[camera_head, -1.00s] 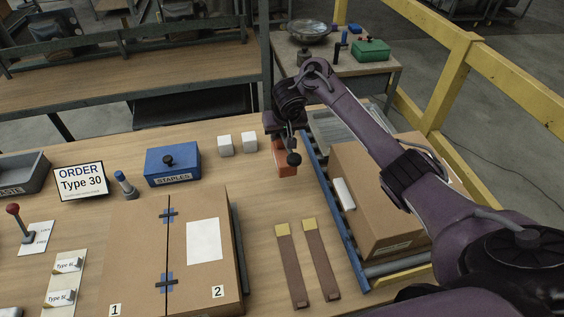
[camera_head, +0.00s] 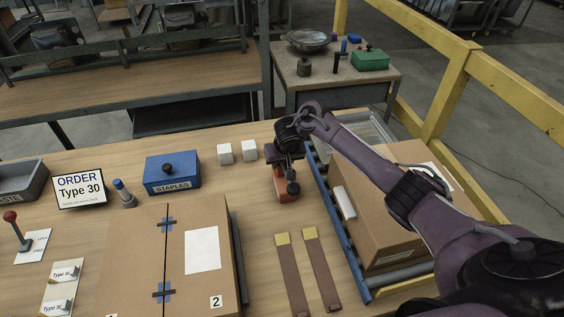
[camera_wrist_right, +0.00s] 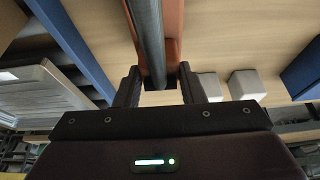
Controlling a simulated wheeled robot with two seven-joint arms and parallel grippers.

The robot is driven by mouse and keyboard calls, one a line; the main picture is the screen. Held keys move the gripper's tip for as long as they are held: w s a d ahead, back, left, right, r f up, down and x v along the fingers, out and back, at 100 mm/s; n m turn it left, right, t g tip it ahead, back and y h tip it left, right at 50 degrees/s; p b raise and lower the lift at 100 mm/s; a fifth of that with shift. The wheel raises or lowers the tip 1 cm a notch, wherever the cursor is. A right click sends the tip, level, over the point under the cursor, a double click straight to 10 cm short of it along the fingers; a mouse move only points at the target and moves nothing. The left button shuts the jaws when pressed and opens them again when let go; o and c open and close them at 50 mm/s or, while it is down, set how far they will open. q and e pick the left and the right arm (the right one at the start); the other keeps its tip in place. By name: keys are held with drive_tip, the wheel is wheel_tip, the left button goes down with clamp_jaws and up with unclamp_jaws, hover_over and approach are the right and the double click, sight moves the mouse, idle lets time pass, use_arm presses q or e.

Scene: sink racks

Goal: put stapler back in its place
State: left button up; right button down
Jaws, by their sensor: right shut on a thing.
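The stapler, an orange body (camera_head: 287,190) with a dark top, is in my right gripper (camera_head: 286,172) in the head view, just left of the blue-edged roller conveyor. In the right wrist view the stapler (camera_wrist_right: 174,30) shows as an orange strip with a dark grey bar, running between the two fingers of my right gripper (camera_wrist_right: 160,86). The fingers are closed around it. I cannot tell whether its underside touches the table. The arm and gripper hide part of it. My left gripper is out of view.
Two brown strips with yellow ends (camera_head: 295,275) lie in front of the stapler. Two white cubes (camera_head: 236,151) and the blue STAPLES box (camera_head: 172,174) stand to the left. A large carton (camera_head: 390,220) sits on the conveyor (camera_head: 340,235) at right. A taped carton (camera_head: 150,255) lies front left.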

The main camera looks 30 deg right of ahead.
drive_tip(key=c, duration=0.9)
unclamp_jaws()
drive_tip(key=shift+f, duration=0.1)
drive_tip(key=shift+s+r, duration=0.1)
drive_tip(key=shift+r, duration=0.35)
drive_tip(key=p+v, duration=0.3)
drive_tip(key=v, duration=0.7)
drive_tip(key=shift+r, duration=0.15)
drive_tip(key=shift+s+r+p, duration=0.35)
drive_tip(key=shift+r+p, duration=0.15)
drive_tip(key=shift+p, duration=0.25)
drive_tip(key=shift+f, duration=0.1)
